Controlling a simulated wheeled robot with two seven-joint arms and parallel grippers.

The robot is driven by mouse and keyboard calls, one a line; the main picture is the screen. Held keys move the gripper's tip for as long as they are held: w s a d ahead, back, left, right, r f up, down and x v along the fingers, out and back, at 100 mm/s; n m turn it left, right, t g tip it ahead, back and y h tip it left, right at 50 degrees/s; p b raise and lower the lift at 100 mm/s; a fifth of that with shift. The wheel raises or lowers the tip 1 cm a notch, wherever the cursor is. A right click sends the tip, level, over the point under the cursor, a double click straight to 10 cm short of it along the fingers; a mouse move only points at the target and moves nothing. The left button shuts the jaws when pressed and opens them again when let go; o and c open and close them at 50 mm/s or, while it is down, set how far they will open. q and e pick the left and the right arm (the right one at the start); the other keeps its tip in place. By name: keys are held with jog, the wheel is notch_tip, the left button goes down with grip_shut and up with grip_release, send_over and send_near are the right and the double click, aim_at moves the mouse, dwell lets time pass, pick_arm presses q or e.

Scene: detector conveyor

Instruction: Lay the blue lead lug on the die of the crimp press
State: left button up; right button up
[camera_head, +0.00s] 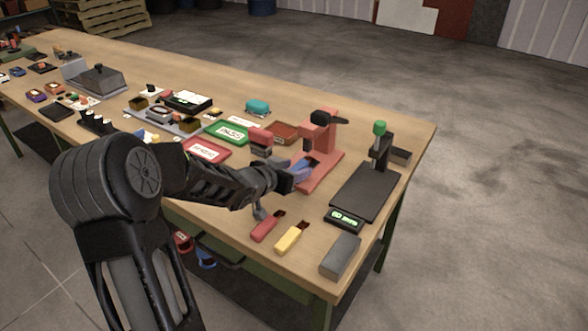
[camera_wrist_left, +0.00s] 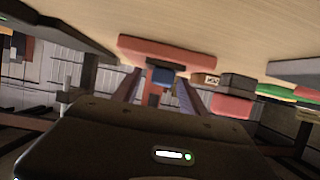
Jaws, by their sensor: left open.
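The red crimp press (camera_head: 318,132) stands near the right end of the table, its red base reaching toward my left gripper (camera_head: 296,176). The blue lead lug (camera_head: 302,166) shows as a small blue piece at the front of the press, close to the fingertips. In the left wrist view the blue piece (camera_wrist_left: 162,76) appears between the two spread fingers, against the red press base (camera_wrist_left: 170,52). My left gripper is open. Its fingers partly hide the lug and the die, so I cannot tell exactly how the lug rests. My right gripper is not in view.
A red lead (camera_head: 265,228) and a yellow lead (camera_head: 289,239) lie near the front edge. A black stand with a green knob (camera_head: 380,128) and a grey block (camera_head: 341,256) are to the right. Red (camera_head: 206,150) and green (camera_head: 230,131) trays lie left of the press.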

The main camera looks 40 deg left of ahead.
pick_arm(q)
jog(key=p+v, duration=0.1)
jog(key=v, duration=0.6)
jog(key=shift+s+r, duration=0.1)
jog(key=shift+r, duration=0.05)
jog(key=shift+s, duration=0.3)
